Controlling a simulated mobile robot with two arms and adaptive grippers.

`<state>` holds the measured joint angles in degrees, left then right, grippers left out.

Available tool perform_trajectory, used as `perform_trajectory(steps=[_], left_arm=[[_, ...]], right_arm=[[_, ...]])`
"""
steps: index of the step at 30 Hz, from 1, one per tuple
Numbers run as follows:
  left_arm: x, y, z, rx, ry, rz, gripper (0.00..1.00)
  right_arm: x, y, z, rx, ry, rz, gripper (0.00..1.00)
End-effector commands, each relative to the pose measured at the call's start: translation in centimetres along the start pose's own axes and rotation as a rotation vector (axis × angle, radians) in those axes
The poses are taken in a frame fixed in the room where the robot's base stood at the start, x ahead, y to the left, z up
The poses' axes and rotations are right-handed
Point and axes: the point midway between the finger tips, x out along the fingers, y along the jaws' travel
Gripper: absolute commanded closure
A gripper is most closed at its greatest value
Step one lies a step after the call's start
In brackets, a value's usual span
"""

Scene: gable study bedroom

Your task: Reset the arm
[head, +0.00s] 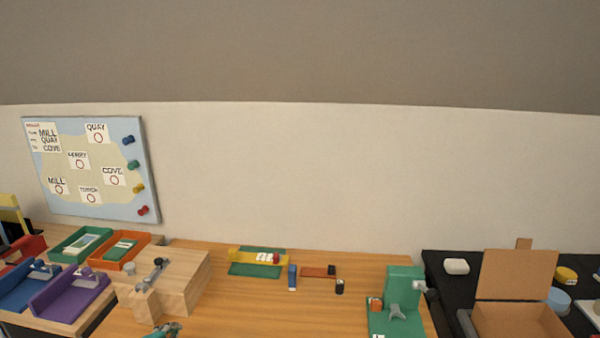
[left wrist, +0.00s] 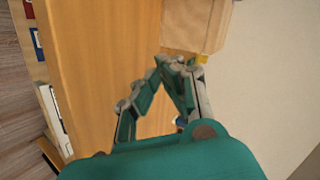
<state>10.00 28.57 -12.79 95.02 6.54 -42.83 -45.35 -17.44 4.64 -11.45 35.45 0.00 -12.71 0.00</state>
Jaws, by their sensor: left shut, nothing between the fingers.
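My left gripper (head: 164,329) shows only in part at the bottom edge of the head view, just in front of a wooden block fixture (head: 190,280). In the left wrist view its teal and grey fingers (left wrist: 174,64) come together at the tips, with nothing held between them. The wooden desk top (left wrist: 110,40) lies beyond them, and a pale wooden block (left wrist: 195,25) is just past the fingertips. My left arm is mostly out of the head view. My right gripper is in neither view.
Coloured trays, including a purple one (head: 70,295), stand at the left. A green stand (head: 404,285) is at the desk's right, with a yellow piece (head: 240,255) on a green mat further back. An open cardboard box (head: 515,275) stands on a black surface. The desk's middle front is clear.

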Motion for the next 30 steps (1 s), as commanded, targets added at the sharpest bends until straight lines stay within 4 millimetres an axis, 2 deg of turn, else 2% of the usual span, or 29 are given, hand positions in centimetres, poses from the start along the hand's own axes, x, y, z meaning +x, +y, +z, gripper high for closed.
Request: perform_trajectory(steps=[1, 3, 6, 9, 16, 27, 30], left_arm=[[-1.9, 4.0, -1.1, -0.084, -0.005, 0.072, 1.00], [-4.8, 8.5, -2.1, -0.208, -0.034, 0.161, 1.00], [-9.5, 13.7, -3.0, -0.384, -0.099, 0.277, 1.00], [-13.6, 17.1, -3.2, -0.526, -0.170, 0.358, 1.00], [-20.9, 21.3, -3.1, -0.753, -0.316, 0.468, 1.00], [-29.4, 24.2, -2.4, -0.997, -0.520, 0.554, 1.00], [-28.0, 25.6, -2.1, -0.995, -0.530, 0.559, 1.00]], right_arm=[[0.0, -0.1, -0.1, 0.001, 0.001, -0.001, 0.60], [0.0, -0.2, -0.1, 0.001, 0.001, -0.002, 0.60], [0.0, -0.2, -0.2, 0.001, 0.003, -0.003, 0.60], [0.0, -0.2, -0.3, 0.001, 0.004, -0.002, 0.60], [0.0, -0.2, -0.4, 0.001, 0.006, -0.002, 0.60], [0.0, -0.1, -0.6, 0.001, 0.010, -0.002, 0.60], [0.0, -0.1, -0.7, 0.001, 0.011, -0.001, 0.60]])
